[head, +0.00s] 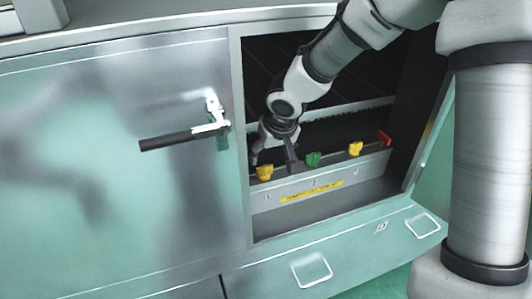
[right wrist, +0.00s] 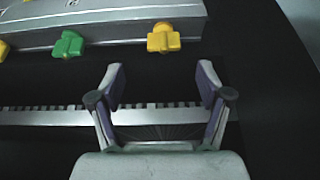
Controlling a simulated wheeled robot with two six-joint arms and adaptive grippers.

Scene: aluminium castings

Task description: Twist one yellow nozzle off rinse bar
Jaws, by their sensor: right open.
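The rinse bar (head: 333,176) is a grey rail inside the open cabinet, carrying a left yellow nozzle (head: 264,172), a green nozzle (head: 313,159), another yellow nozzle (head: 355,148) and a red piece at the right end. My right gripper (head: 273,160) reaches into the cabinet just behind the left yellow nozzle. In the right wrist view, the open, empty right gripper (right wrist: 160,72) points at a yellow nozzle (right wrist: 163,38), with a gap between. The green nozzle (right wrist: 68,45) is left of it, and another yellow nozzle is cut off at the left edge. My left gripper is out of view.
A closed metal door (head: 110,165) with a black handle (head: 180,138) stands left of the opening. A fold-down flap (head: 350,255) lies below it. A toothed rail (right wrist: 40,117) runs behind the bar in the dark interior.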

